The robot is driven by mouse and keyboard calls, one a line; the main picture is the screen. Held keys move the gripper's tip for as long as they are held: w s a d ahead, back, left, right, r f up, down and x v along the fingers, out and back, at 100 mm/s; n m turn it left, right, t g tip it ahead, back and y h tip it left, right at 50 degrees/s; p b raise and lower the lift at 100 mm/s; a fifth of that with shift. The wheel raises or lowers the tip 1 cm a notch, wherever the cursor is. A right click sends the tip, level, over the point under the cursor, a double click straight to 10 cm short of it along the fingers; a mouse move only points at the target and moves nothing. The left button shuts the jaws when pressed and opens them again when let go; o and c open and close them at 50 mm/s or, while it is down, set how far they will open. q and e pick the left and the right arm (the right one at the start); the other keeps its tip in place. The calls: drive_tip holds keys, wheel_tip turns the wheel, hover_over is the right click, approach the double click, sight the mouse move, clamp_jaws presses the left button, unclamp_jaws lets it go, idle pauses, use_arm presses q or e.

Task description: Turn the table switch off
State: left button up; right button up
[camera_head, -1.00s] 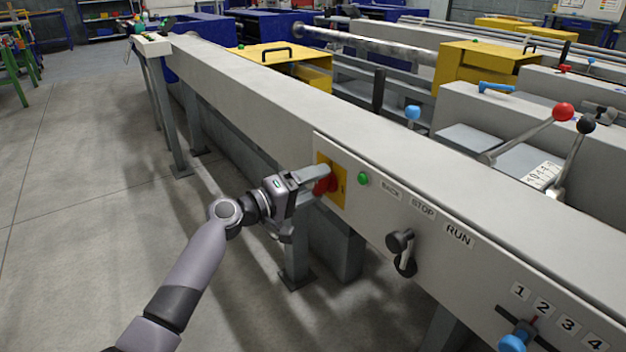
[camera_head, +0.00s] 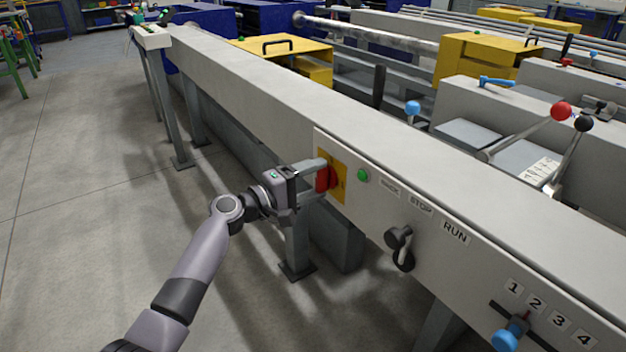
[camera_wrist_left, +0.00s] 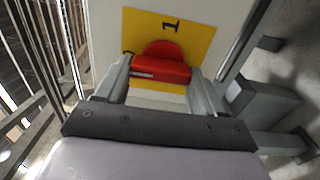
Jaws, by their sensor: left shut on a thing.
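The table switch is a red rotary knob (camera_head: 327,179) on a yellow plate (camera_head: 340,185), on the front face of the long grey table. My left gripper (camera_head: 316,178) reaches it from the left and is shut on the knob. In the left wrist view, the knob's red bar (camera_wrist_left: 162,70) lies across the picture between the two fingers, one at each end. A black "1" (camera_wrist_left: 171,26) shows on the yellow plate (camera_wrist_left: 195,28) above it. Other markings on the plate are hidden or too small to read. My right gripper is not in view.
A green button (camera_head: 362,175) sits just right of the plate. Further right are a black lever (camera_head: 400,245) by the BACK, STOP and RUN labels and a blue knob (camera_head: 508,337) by numbered labels.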

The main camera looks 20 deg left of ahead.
use_arm(q)
drive_tip(key=shift+d+r, duration=0.1)
drive_tip(key=shift+r, duration=0.1)
drive_tip(key=o, duration=0.8)
drive_tip(key=shift+o, duration=1.2)
drive_tip(key=shift+w+f, duration=0.1)
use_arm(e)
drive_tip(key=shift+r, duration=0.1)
use_arm(q)
drive_tip(key=p+v, duration=0.1)
drive_tip(key=v, duration=0.6)
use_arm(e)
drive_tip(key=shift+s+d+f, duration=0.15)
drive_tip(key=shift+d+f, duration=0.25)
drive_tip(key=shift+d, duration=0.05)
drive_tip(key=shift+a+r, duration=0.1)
